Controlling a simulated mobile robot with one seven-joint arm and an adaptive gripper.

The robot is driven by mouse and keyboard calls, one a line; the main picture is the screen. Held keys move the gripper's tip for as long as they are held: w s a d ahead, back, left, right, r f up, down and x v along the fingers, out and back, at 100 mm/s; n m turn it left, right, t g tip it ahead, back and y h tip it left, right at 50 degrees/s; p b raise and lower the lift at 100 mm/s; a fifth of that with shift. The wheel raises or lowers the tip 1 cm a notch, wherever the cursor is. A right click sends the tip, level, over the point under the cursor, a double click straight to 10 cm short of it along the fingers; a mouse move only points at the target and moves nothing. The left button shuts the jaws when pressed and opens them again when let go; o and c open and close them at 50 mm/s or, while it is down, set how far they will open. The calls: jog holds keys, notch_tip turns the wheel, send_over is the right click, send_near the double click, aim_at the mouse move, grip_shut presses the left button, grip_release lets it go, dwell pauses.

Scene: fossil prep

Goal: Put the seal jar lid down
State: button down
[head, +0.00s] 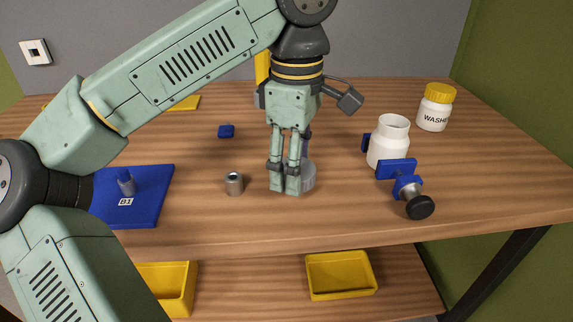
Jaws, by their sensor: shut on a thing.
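My gripper (286,188) points down over the middle of the wooden table, with its fingers close together. It is shut on a pale grey round lid (309,177), which shows at the right of the fingertips and is partly hidden behind them. The lid looks tilted on edge and is low over the table; I cannot tell whether it touches the wood. A white open jar (388,142) stands upright to the right of my gripper, between the blue jaws of a clamp (397,169) with a black knob.
A white jar with a yellow cap (435,107) stands at the back right. A small metal cylinder (234,184) stands left of my gripper. Yellow bins (341,276) sit on the lower shelf.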

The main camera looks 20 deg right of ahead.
aim_at(286, 159)
jog(key=shift+w+a, duration=0.1)
jog(key=shift+w, duration=0.95)
jog(key=f, duration=0.1)
jog(key=f+p, duration=0.1)
jog(key=f, duration=0.1)
jog(key=shift+w+f, duration=0.1)
jog(key=shift+w, duration=0.2)
jog(key=shift+f, duration=0.25)
jog(key=shift+f, duration=0.1)
jog(key=shift+f, duration=0.15)
jog(key=c, duration=0.6)
grip_release()
notch_tip(286, 159, up, 12)
jog(key=shift+r, duration=0.25)
